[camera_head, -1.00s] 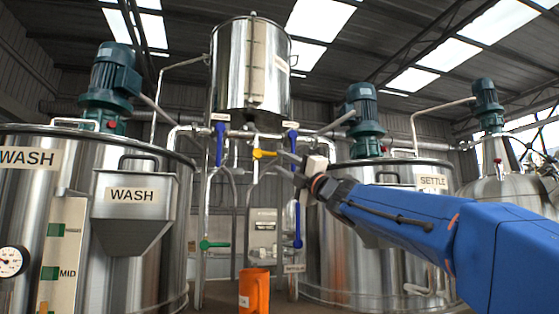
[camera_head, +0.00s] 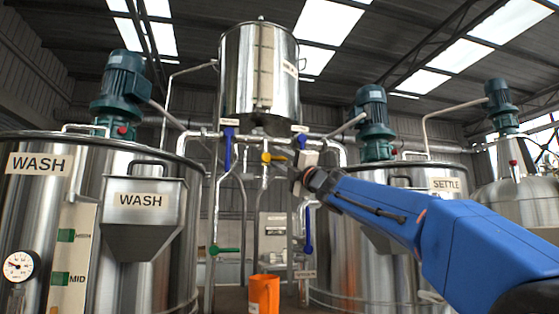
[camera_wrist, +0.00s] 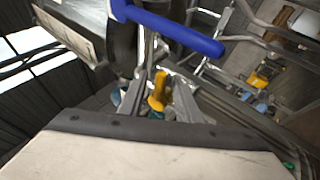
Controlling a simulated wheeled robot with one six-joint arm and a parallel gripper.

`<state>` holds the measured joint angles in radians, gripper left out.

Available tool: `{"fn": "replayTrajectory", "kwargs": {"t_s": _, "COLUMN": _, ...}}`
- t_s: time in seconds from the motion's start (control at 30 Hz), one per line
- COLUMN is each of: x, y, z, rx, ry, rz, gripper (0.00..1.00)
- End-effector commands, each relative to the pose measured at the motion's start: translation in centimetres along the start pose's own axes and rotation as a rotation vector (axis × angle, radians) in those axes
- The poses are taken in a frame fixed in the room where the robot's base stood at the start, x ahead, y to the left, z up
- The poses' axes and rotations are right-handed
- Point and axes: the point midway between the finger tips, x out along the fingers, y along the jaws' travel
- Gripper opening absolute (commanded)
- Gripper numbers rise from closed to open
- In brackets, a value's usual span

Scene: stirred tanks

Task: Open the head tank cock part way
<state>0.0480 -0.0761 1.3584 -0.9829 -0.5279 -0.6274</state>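The head tank (camera_head: 258,75) is a steel cylinder raised at the centre back. Below it, a cock with a yellow handle (camera_head: 268,157) sits on the pipework, its handle pointing roughly sideways. My gripper (camera_head: 288,160) is just right of this handle in the head view. In the wrist view, the yellow handle (camera_wrist: 157,92) shows between the two grey fingers of my gripper (camera_wrist: 157,102), with gaps on both sides. The gripper is open; I cannot tell how far the handle reaches between the fingers.
A blue lever (camera_wrist: 170,30) crosses close above the fingers in the wrist view. Blue levers (camera_head: 228,148) hang on the pipes, and a green one (camera_head: 224,250) is lower left. An orange jug (camera_head: 264,293) stands below. The wash tank (camera_head: 60,215) and settle tank (camera_head: 350,255) flank the pipes.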

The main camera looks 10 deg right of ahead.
Motion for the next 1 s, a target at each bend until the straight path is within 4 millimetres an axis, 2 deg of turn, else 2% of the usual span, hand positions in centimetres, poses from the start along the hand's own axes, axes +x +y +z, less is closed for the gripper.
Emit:
{"fn": "replayTrajectory", "kwargs": {"t_s": 0.1, "x": -0.02, "y": -0.01, "z": 0.0, "rx": 0.0, "ry": 0.0, "rz": 0.0, "gripper": 0.31}}
{"fn": "replayTrajectory", "kwargs": {"t_s": 0.13, "x": -0.02, "y": -0.01, "z": 0.0, "rx": 0.0, "ry": 0.0, "rz": 0.0, "gripper": 0.26}}
{"fn": "replayTrajectory", "kwargs": {"t_s": 0.23, "x": -0.02, "y": -0.02, "z": 0.0, "rx": 0.0, "ry": 0.0, "rz": 0.0, "gripper": 0.02}}
{"fn": "replayTrajectory", "kwargs": {"t_s": 0.27, "x": -0.02, "y": -0.02, "z": 0.0, "rx": 0.0, "ry": 0.0, "rz": 0.0, "gripper": 0.0}}
{"fn": "replayTrajectory", "kwargs": {"t_s": 0.57, "x": -0.08, "y": -0.14, "z": -0.09, "rx": 0.022, "ry": -0.014, "rz": 0.009, "gripper": 0.0}}
{"fn": "replayTrajectory", "kwargs": {"t_s": 1.0, "x": -0.37, "y": -0.71, "z": -0.4, "rx": 0.158, "ry": -0.111, "rz": 0.066, "gripper": 0.0}}
